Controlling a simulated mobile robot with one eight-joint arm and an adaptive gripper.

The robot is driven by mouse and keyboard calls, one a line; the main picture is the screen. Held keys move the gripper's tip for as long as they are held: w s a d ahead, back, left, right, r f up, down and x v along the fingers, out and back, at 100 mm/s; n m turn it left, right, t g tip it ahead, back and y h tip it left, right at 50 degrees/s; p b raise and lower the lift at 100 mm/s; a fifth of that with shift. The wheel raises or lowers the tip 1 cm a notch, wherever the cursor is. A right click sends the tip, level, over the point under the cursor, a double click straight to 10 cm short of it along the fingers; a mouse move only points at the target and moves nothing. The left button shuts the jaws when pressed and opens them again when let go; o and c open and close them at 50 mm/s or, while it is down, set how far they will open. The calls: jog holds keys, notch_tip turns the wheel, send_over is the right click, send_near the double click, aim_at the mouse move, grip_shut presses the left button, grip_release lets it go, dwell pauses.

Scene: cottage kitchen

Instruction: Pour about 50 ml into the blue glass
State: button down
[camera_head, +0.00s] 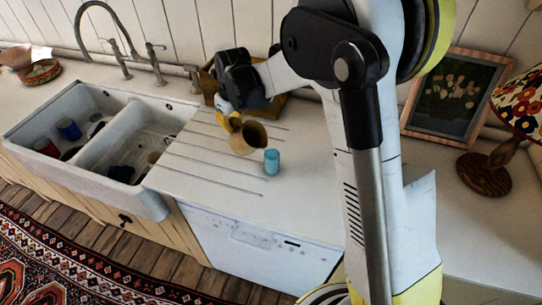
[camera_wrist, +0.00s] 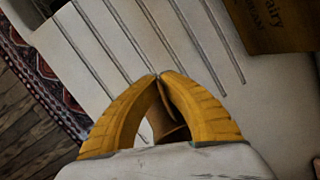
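The blue glass (camera_head: 272,161) stands upright on the grooved white counter in the head view. A brown jug (camera_head: 248,138) is just left of it and a little behind, tilted with its mouth toward the glass. My gripper (camera_head: 232,122) is at the jug's far left side, its yellow fingers closed on it. In the wrist view the fingertips of my gripper (camera_wrist: 160,76) meet, and part of the brown jug (camera_wrist: 168,118) shows between the fingers. The glass does not show there. I cannot see any liquid or a stream.
A double white sink (camera_head: 120,135) holding cups and dishes is on the left. A wooden crate (camera_head: 210,88) stands behind the jug against the wall; its lettered side (camera_wrist: 275,22) shows in the wrist view. A framed picture (camera_head: 455,95) and a lamp (camera_head: 487,172) are on the right.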

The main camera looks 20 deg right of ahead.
jog(key=shift+a+f+g+h, duration=0.1)
jog(key=shift+f+g+h, duration=0.2)
jog(key=shift+f, duration=0.05)
jog(key=shift+w+a+f+g+h+b, duration=0.35)
jog(key=shift+w+a+f+h+b, duration=0.1)
jog(key=shift+f, duration=0.15)
jog(key=shift+w+a+f+g+h+b, duration=0.35)
jog(key=shift+w+a+f+b, duration=0.1)
jog(key=shift+f, duration=0.15)
jog(key=shift+f, duration=0.1)
dwell(0.7)
jog(key=f, duration=0.1)
jog(key=w+a+f+g+h+b, duration=0.1)
jog(key=f+g+h+b, duration=0.1)
jog(key=shift+w+a+f, duration=0.15)
jog(key=shift+w+a, duration=0.15)
jog(key=shift+a, duration=0.05)
jog(key=shift+w+a+f+n+g+h+b, duration=0.15)
jog(key=shift+w+a+f+g+h+b, duration=0.1)
jog(key=shift+f+g+h+b, duration=0.25)
jog(key=shift+w+a+f+n+g+h+b, duration=0.2)
jog(key=shift+f+h, duration=0.1)
jog(key=shift+f, duration=0.4)
